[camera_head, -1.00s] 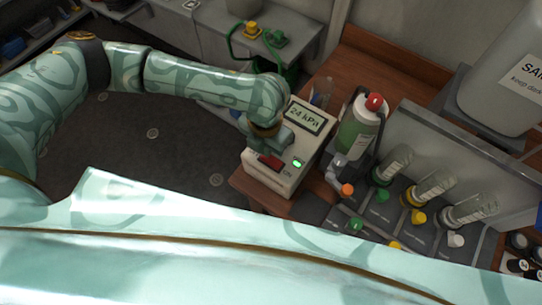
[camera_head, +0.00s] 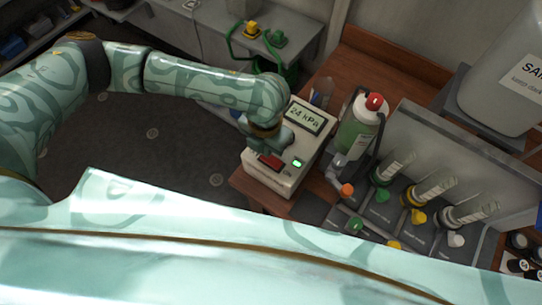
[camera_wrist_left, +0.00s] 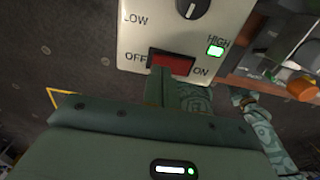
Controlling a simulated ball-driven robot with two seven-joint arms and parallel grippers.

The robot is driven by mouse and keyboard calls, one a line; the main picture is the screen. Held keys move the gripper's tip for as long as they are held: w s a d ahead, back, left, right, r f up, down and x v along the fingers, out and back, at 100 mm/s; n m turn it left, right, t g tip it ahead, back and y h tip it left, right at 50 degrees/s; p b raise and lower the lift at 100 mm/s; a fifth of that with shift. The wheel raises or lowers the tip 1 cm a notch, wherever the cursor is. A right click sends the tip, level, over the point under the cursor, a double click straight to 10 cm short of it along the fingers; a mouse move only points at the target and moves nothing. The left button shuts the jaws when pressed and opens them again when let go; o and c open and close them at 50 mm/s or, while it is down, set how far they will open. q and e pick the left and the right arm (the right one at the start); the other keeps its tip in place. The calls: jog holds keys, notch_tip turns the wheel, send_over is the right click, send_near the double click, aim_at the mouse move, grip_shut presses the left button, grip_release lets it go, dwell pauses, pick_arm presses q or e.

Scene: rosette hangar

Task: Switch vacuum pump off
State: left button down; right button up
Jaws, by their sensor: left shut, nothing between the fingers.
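The vacuum pump (camera_head: 296,149) is a cream box on the wooden bench, with a display reading 24 kPa (camera_head: 305,117). Its red rocker switch (camera_head: 269,162) lies on the front panel, with a lit green lamp (camera_head: 298,163) beside it. In the left wrist view the red switch (camera_wrist_left: 170,63) sits between the words OFF and ON, below a black knob (camera_wrist_left: 193,8). My left gripper (camera_head: 268,150) is shut and empty, its fingertips (camera_wrist_left: 160,75) at the OFF side of the switch. I cannot tell whether they touch it. My right gripper is not in view.
A green-and-white bottle with a red cap (camera_head: 358,130) stands right of the pump. Several clear tubes with coloured taps stand on a grey rack (camera_head: 400,215) further right. A large container (camera_head: 505,75) stands behind. Open dark floor (camera_head: 130,140) lies left.

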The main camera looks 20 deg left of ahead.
pick_arm(q)
jog(key=shift+f+b, duration=0.4)
jog(key=shift+f, duration=0.5)
jog(key=shift+r, duration=0.1)
notch_tip(320, 180, up, 7)
jog(key=p, duration=0.8)
jog(key=shift+p, duration=0.3)
jog(key=shift+d, duration=0.1)
